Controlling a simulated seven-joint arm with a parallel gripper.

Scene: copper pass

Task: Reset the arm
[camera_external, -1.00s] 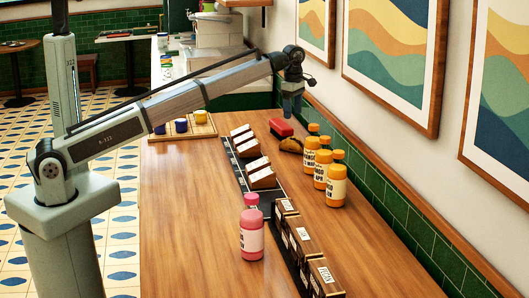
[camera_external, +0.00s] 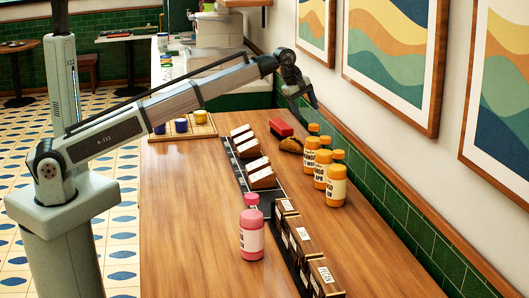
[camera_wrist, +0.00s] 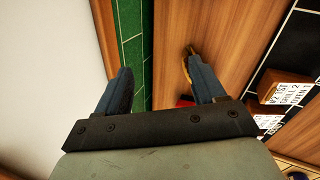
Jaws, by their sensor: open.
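My gripper (camera_external: 301,103) is at the end of my outstretched arm, above the far part of the wooden counter (camera_external: 190,200), near the wall. In the wrist view my gripper (camera_wrist: 160,85) shows two blue fingers spread wide with nothing between them. Below it lie a red block-shaped thing (camera_external: 281,127) and a brown and yellow taco-like thing (camera_external: 291,145). In the wrist view the taco-like thing (camera_wrist: 188,66) is partly hidden by the right finger.
Several orange bottles (camera_external: 336,186) stand along the green-tiled wall. Pink bottles (camera_external: 251,238) and dark labelled boxes (camera_external: 326,278) stand nearer. White-topped brown blocks (camera_external: 262,178) line a dark strip. A tray with cups (camera_external: 181,126) is at the far left. The counter's left half is clear.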

